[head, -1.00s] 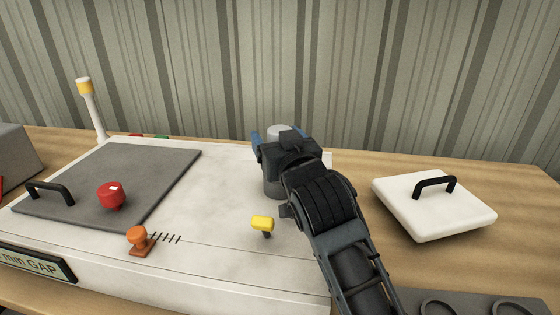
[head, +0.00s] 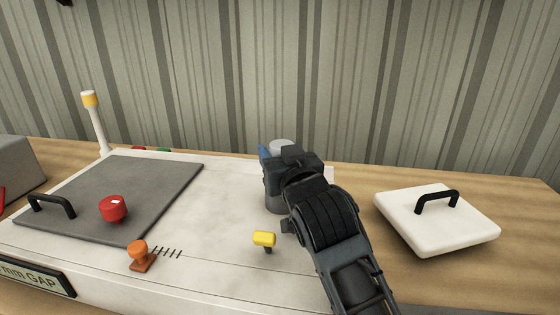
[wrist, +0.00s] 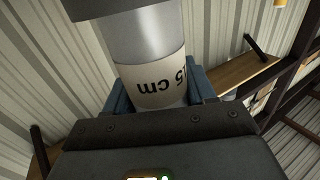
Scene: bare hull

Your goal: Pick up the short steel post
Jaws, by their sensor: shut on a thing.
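The short steel post (head: 282,146) stands upright on the white machine top (head: 205,212), with my gripper in front of it. Its pale round top shows above my gripper and a grey lower part shows below. In the wrist view the post (wrist: 140,40) is a smooth grey cylinder with a pale band marked "15 cm", upside down. My gripper (wrist: 160,92) is shut on it, a blue finger on each side. In the head view my gripper (head: 279,160) hides most of the post. I cannot tell whether the post's foot touches the surface.
A yellow knob (head: 264,239), an orange knob (head: 138,252) and a red knob (head: 112,208) stand to the left. A grey plate with a black handle (head: 52,205) lies far left. A white lid (head: 435,228) with a black handle lies right. A yellow-topped pole (head: 96,125) stands at the back left.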

